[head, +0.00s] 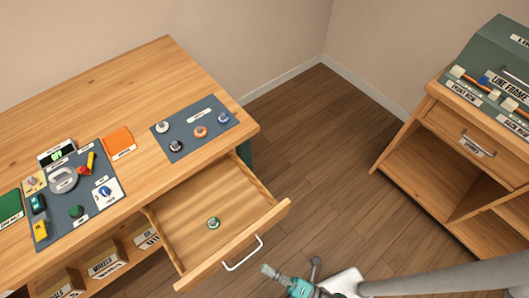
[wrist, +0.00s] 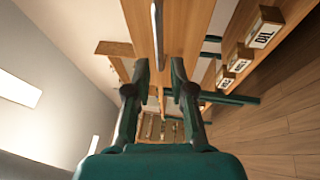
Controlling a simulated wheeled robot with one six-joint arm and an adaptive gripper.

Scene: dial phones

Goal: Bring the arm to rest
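My gripper (head: 270,271) is at the bottom of the head view, in front of the open drawer (head: 190,198) and apart from its metal handle (head: 243,254). In the wrist view my gripper's two fingers (wrist: 159,72) stand apart with nothing held between them. A pale metal bar, which looks like the drawer handle (wrist: 157,35), shows beyond the fingertips. My arm reaches in from the lower right of the head view.
The drawer sticks out from the wooden desk (head: 120,75) and holds a small green-ringed part (head: 213,223). A grey mat (head: 185,143) with several dials lies on the desk. A wooden stand (head: 420,160) is at the right. Floor between is clear.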

